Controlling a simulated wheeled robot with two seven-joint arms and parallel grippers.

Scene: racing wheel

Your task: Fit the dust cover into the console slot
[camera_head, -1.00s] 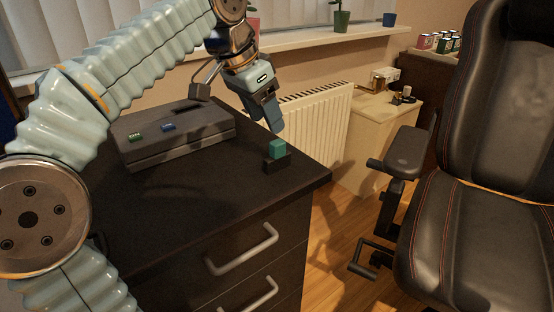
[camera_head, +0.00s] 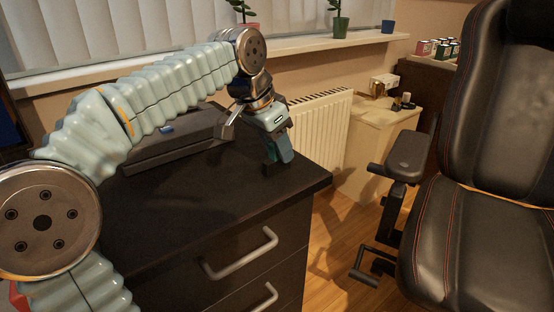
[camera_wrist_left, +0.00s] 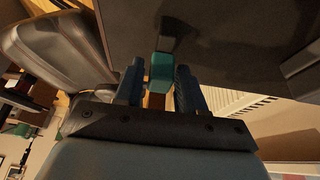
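A teal block (camera_wrist_left: 161,72), which I take to be the dust cover, stands at the cabinet top's near right corner. My left gripper (camera_head: 276,158) reaches down over it. In the left wrist view, the open fingers of my left gripper (camera_wrist_left: 159,88) straddle the block, with a gap on each side. In the head view the fingers mostly hide the block and its small black holder. The dark grey console (camera_head: 172,151) lies behind and left of the gripper, partly covered by my arm. A blue piece (camera_head: 167,129) shows on its top. My right gripper is not in view.
The dark cabinet top (camera_head: 190,200) is clear in front of the console. A white radiator (camera_head: 322,125) stands behind its right edge. A black chair (camera_head: 455,235) with an armrest (camera_head: 407,155) is at the right. Potted plants stand on the windowsill (camera_head: 320,38).

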